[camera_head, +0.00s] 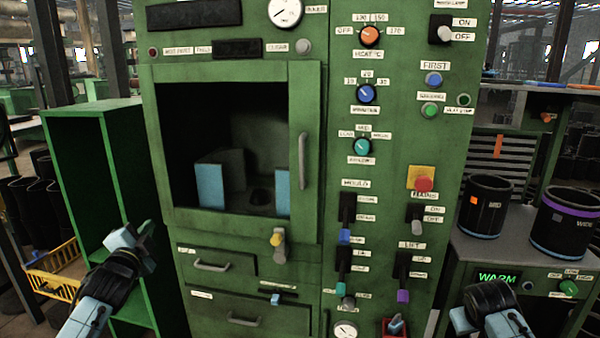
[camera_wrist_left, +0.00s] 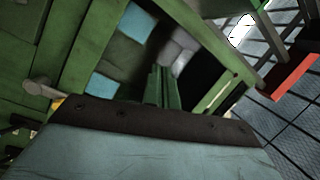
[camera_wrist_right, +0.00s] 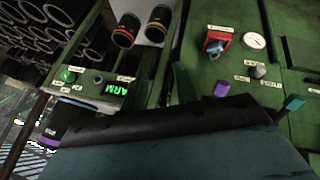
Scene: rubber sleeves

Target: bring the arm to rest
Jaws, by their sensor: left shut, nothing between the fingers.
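My left arm comes in at the lower left of the head view. Its gripper (camera_head: 140,243) is in the air in front of the green machine's left edge, beside the green shelf. In the left wrist view its two green fingers (camera_wrist_left: 163,88) stand close together with nothing between them. My right arm shows at the bottom right of the head view, low in front of the machine and the warming cabinet; its fingertips are not clear there. In the right wrist view the right gripper (camera_wrist_right: 162,85) has two dark green fingers standing apart, with nothing seen between them.
The green machine (camera_head: 400,60) has an open-looking chamber (camera_head: 215,120), drawers, knobs and levers. A green shelf (camera_head: 95,115) stands at left with a yellow basket (camera_head: 52,285) beyond. Two black sleeves, MID (camera_head: 487,208) and a purple-banded one (camera_head: 567,225), stand on the WARM cabinet (camera_head: 500,248).

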